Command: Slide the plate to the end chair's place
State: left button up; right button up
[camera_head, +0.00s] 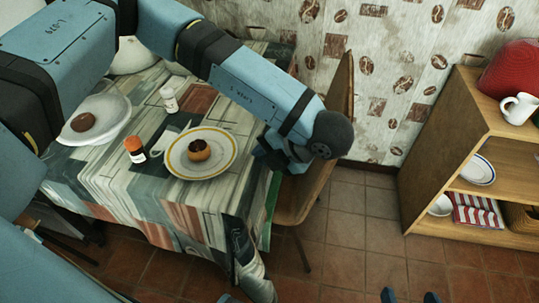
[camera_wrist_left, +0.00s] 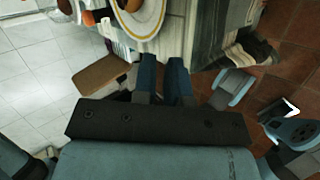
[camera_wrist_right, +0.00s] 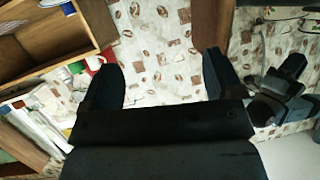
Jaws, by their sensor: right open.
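The plate (camera_head: 226,152), white with a yellow rim, lies on the patterned tablecloth near the table's right end and holds a small brown-topped bun (camera_head: 199,150). The end chair (camera_head: 303,197) is wooden and stands at that right end, partly behind my left arm. My left gripper (camera_head: 262,157) is just right of the plate, by the table edge, pointing back toward it. In the left wrist view its fingers (camera_wrist_left: 163,65) lie close together with a narrow gap, just short of the plate's rim (camera_wrist_left: 140,34). My right gripper (camera_head: 409,297) is open and empty over the floor, away from the table.
An orange-capped jar (camera_head: 134,150) and a white shaker (camera_head: 169,100) stand left of the plate. Another plate (camera_head: 115,112) with brown food is farther left. A wooden shelf (camera_head: 440,150) stands on the right. Tiled floor is clear between chair and shelf.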

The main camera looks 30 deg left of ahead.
pick_arm(q)
jog(key=b, duration=0.2)
send_near(227, 164)
jog(key=x, duration=0.2)
jog(key=shift+s+a+f, duration=0.1)
jog(key=shift+a+f, duration=0.05)
jog(key=shift+f, duration=0.05)
jog(key=b+x, duration=0.1)
jog(key=x, duration=0.4)
jog(key=shift+a+b, duration=0.1)
jog(key=shift+b, duration=0.3)
jog(key=shift+a+f, duration=0.3)
jog(key=shift+a, duration=0.05)
pick_arm(e)
jog(key=w+a+r+t+y, duration=0.1)
jog(key=a+r+t+y, duration=0.1)
jog(key=r, duration=0.5)
jog(key=shift+w+a+t+y, duration=0.3)
jog(key=shift+a+t, duration=0.25)
jog(key=shift+t, duration=0.25)
jog(key=shift+r, duration=0.1)
pick_arm(q)
grip_shut()
